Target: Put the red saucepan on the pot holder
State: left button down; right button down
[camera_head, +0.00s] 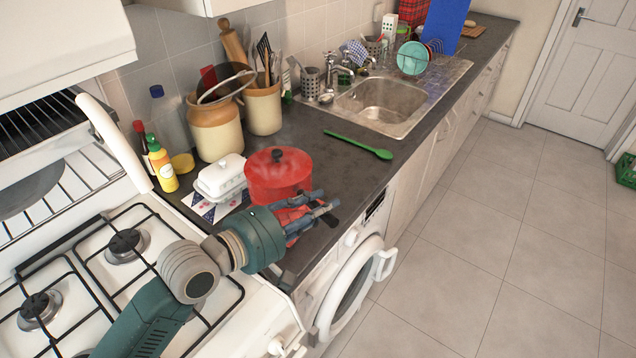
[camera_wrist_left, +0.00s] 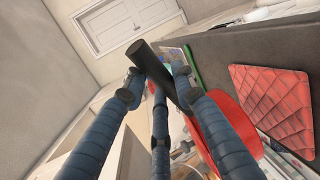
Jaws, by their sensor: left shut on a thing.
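The red saucepan (camera_head: 277,173), with a lid and dark knob, is at the counter's front part; part of its red side shows in the wrist view (camera_wrist_left: 236,122). My left gripper (camera_head: 326,208) is shut on its dark handle (camera_wrist_left: 148,60), in front of the pan. The red quilted pot holder (camera_wrist_left: 275,108) lies flat on the dark counter beside the pan in the wrist view. In the head view the pot holder (camera_head: 287,215) is mostly hidden behind my fingers. I cannot tell whether the pan touches the counter. My right gripper is not in view.
A white butter dish (camera_head: 220,178) stands close left of the pan on a patterned cloth. A green spoon (camera_head: 360,144) lies behind on the counter (camera_head: 330,165). The gas hob (camera_head: 110,260) is at the left, the sink (camera_head: 385,100) farther back. The washer (camera_head: 350,285) is below.

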pick_arm(q)
jog(key=shift+f, duration=3.15)
jog(key=c, duration=1.5)
grip_release()
jog(key=shift+s+f, duration=0.15)
jog(key=shift+f, duration=0.3)
jog(key=shift+c, duration=0.2)
jog(key=shift+o, duration=0.5)
jog(key=shift+r, duration=0.1)
